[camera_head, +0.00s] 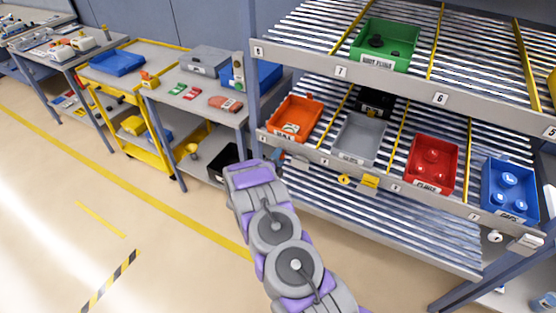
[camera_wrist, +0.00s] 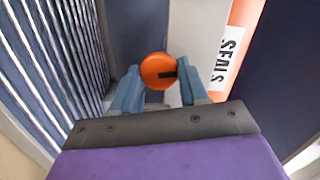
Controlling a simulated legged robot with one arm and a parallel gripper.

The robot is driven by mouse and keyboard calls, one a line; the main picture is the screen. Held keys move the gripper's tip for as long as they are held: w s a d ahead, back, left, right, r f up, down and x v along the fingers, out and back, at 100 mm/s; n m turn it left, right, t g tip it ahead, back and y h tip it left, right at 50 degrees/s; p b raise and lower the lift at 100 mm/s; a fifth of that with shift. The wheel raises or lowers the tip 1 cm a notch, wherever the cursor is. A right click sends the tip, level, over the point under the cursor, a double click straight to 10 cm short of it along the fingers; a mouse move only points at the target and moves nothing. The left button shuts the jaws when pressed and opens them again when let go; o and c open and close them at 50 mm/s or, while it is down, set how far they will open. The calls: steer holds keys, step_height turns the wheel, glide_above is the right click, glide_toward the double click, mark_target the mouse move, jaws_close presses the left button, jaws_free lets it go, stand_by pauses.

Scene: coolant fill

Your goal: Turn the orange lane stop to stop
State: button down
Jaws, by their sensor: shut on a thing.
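The orange lane stop (camera_wrist: 157,70) is a round orange knob with a short dark mark pointing right in the wrist view. My gripper (camera_wrist: 158,82) has its two blue fingers on either side of the knob and is shut on it. In the head view my arm reaches up to the shelf's front edge, below the orange bin (camera_head: 295,118). There the knob is hidden or too small to make out.
The orange bin's SEALS label (camera_wrist: 229,58) is close on the right in the wrist view. The rack also holds a grey bin (camera_head: 358,138), a red bin (camera_head: 432,162), a blue bin (camera_head: 509,190) and a green bin (camera_head: 384,44). A yellow lane stop (camera_head: 344,180) sits further right. Floor at left is clear.

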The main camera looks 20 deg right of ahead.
steer(key=shift+f+m+b, duration=0.2)
steer(key=shift+m+b, duration=0.4)
steer(key=shift+m, duration=0.5)
steer(key=shift+s, duration=0.1)
steer(key=shift+t, duration=0.3)
steer(key=c, duration=0.6)
jaws_free()
steer(key=p+v, duration=0.2)
steer(key=v, duration=1.5)
steer(key=shift+s+a, duration=0.1)
steer(key=shift+a, duration=0.05)
